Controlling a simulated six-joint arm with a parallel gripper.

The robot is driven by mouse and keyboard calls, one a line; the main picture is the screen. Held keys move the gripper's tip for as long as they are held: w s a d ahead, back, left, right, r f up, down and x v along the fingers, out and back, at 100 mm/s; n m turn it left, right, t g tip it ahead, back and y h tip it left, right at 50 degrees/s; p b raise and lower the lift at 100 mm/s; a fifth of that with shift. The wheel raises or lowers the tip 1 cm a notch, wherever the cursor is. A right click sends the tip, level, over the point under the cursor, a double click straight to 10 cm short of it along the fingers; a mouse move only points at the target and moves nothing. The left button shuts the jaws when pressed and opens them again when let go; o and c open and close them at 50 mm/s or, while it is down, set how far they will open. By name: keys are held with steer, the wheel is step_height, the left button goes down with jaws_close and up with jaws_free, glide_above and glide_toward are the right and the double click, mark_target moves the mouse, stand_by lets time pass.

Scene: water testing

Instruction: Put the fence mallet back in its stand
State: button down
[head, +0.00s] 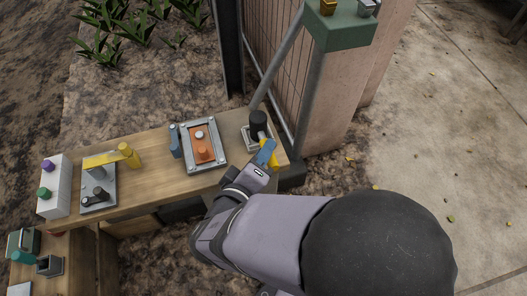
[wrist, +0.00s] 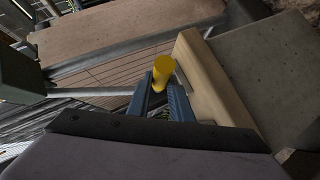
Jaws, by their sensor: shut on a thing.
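The fence mallet shows a black head (head: 258,121) and a yellow handle (head: 274,160) at the right end of the wooden bench. My gripper (head: 265,152) has blue fingers and is shut on the yellow handle. In the wrist view the yellow handle end (wrist: 163,68) shows between the fingertips. A light grey square holder (head: 247,138), which looks like the stand, is on the bench by the black head. The fingers and the head hide part of the holder. I cannot tell whether the mallet is seated in it or just above it.
A grey-framed tray with an orange block (head: 204,150) lies to the left on the bench (head: 150,175). Farther left are a grey fixture with a yellow bar (head: 103,159) and a white box (head: 52,190). A wire fence and pillar (head: 345,95) stand close behind the bench's right end.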

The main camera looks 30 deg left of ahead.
steer(key=c, duration=1.5)
jaws_free()
steer(key=shift+s, duration=0.1)
steer(key=p+v, duration=0.2)
steer(key=v, duration=0.5)
